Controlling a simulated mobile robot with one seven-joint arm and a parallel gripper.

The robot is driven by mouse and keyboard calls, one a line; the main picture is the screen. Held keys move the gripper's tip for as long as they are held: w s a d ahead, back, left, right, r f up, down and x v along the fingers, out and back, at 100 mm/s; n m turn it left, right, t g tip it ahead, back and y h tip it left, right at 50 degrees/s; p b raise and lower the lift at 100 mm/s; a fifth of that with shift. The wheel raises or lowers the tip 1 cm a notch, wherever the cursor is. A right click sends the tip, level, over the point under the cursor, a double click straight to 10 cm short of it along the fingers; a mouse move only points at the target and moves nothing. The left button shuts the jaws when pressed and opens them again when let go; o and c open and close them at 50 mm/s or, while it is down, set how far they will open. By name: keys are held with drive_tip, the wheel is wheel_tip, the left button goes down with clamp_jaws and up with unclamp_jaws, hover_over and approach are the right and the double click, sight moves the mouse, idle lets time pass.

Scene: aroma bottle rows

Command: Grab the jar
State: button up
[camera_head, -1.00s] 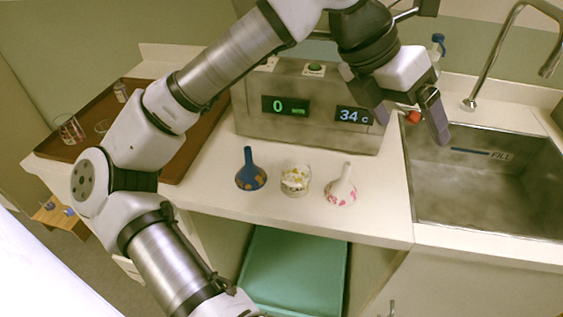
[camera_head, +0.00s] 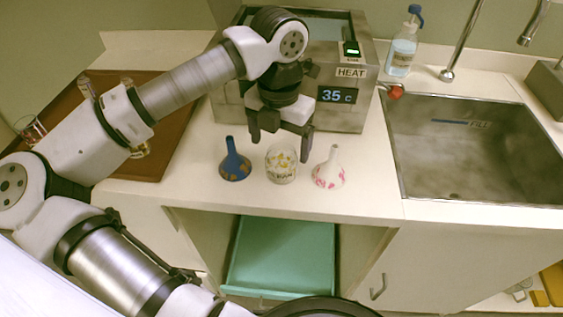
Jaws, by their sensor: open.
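A clear round jar (camera_head: 281,164) with yellow and white pieces inside stands upright on the counter. It is between a blue long-necked bottle (camera_head: 235,162) on its left and a white bottle with pink spots (camera_head: 329,168) on its right. My gripper (camera_head: 279,150) is open and empty, pointing down. Its two dark fingers show above and behind the jar in the picture, one to the left and one to the right of it. I cannot tell the exact depth between the fingers and the jar.
A grey heating box (camera_head: 352,113) stands behind the row, with a red tap knob (camera_head: 395,91) on its right. A brown tray (camera_head: 172,125) with glassware lies left. A metal sink (camera_head: 470,150) is right. Counter front (camera_head: 280,198) is clear.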

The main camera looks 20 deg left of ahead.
sight(282, 160)
drive_tip(key=f, duration=0.1)
drive_tip(key=f+p, duration=0.1)
drive_tip(key=f, duration=0.3)
drive_tip(key=shift+s+d, duration=0.15)
drive_tip(key=shift+d, duration=0.1)
drive_tip(key=shift+c, duration=0.5)
drive_tip(key=c, duration=1)
